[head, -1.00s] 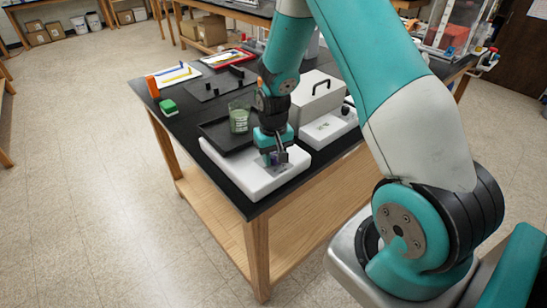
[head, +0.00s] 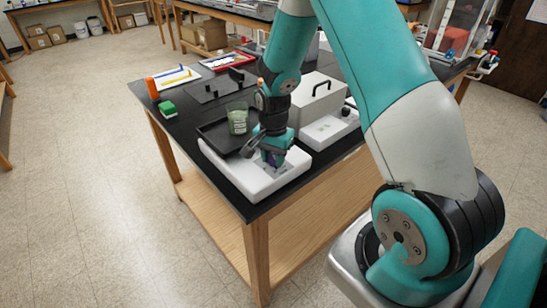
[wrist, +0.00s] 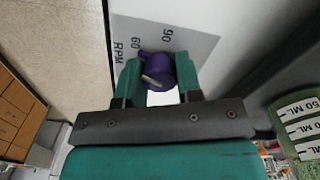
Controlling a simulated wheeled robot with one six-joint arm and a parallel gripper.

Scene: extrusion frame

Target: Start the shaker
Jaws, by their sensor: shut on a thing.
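The shaker (head: 230,170) is a low white box at the near corner of the black bench, with a dark tray (head: 211,130) on it. A glass beaker (head: 237,125) with green contents stands on the tray. My gripper (wrist: 158,72) points down at the shaker's front panel, its two green fingers closed around a purple knob (wrist: 158,66). The knob sits by a grey dial label (wrist: 195,46) marked RPM, 60 and 90. A small nub on the knob lies near the 60; I cannot read the exact setting. In the head view my gripper (head: 273,158) mostly hides the knob.
A white box with a black handle (head: 317,97) stands behind on the right. A green block (head: 168,108) and an orange object (head: 152,88) lie at the left edge. The beaker's side (wrist: 300,120) shows close on the right in the wrist view.

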